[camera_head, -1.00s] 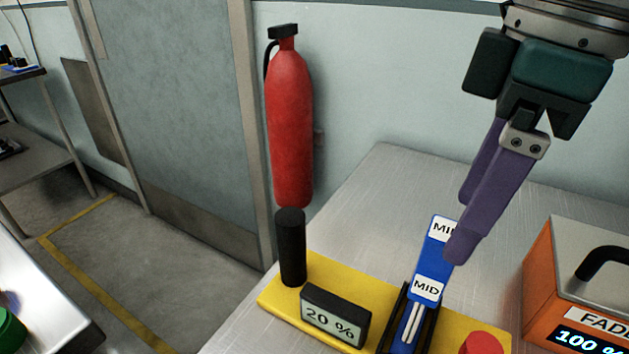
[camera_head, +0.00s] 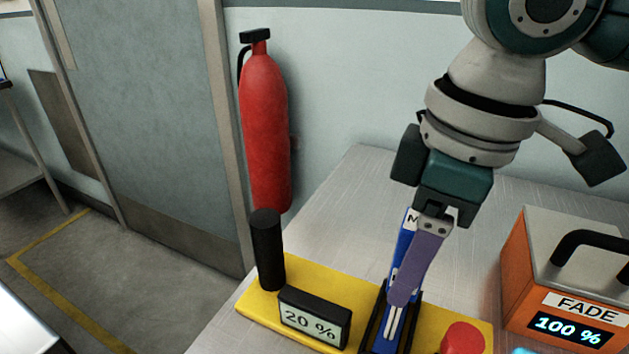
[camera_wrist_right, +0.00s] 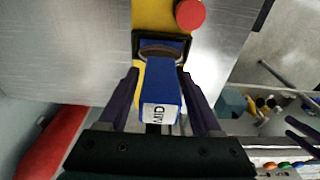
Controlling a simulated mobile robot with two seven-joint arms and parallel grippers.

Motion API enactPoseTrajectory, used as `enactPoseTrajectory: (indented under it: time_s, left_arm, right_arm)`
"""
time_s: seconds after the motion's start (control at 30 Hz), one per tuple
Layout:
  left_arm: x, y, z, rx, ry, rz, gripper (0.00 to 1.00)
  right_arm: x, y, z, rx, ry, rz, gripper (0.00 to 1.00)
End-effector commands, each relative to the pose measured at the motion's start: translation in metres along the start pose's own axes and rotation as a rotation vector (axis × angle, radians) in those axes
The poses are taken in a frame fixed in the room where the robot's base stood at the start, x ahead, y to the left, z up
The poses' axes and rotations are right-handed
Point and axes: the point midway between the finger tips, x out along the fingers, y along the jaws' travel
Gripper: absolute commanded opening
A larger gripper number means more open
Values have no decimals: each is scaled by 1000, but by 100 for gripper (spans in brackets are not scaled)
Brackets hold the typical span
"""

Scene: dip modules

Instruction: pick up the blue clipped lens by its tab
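The blue clipped lens (camera_head: 403,242) stands in a black slotted holder (camera_head: 374,322) on a yellow base (camera_head: 262,299). It has white labels, one reading MID in the right wrist view (camera_wrist_right: 160,85). My right gripper (camera_head: 403,296) is over it, with its purple fingers pointing down. In the right wrist view, the fingers (camera_wrist_right: 159,77) lie on either side of the blue piece, with narrow gaps showing. In the head view, the near finger hides much of the blue piece.
On the yellow base are a black post (camera_head: 267,250), a 20 % display (camera_head: 313,320) and a red knob (camera_head: 463,339). An orange FADE box (camera_head: 517,262) with a handle stands at right. A red fire extinguisher (camera_head: 265,130) hangs behind. The metal table (camera_head: 345,215) behind the base is clear.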

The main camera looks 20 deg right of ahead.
Motion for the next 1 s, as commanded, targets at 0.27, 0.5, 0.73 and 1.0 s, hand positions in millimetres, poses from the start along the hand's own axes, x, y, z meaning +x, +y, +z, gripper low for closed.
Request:
enactPoseTrajectory:
  time_s: [0.27,0.5,0.73,1.0]
  left_arm:
    - [0,0,0,0,1,0,78]
    - [0,0,0,-1,1,0,78]
    - [0,1,-1,-7,2,4,78]
    - [0,2,-1,-9,2,7,78]
  right_arm:
    - [0,0,0,0,0,0,33]
    - [0,0,0,0,0,0,6]
    - [0,0,0,0,1,0,0]
    - [-1,0,0,0,1,0,0]
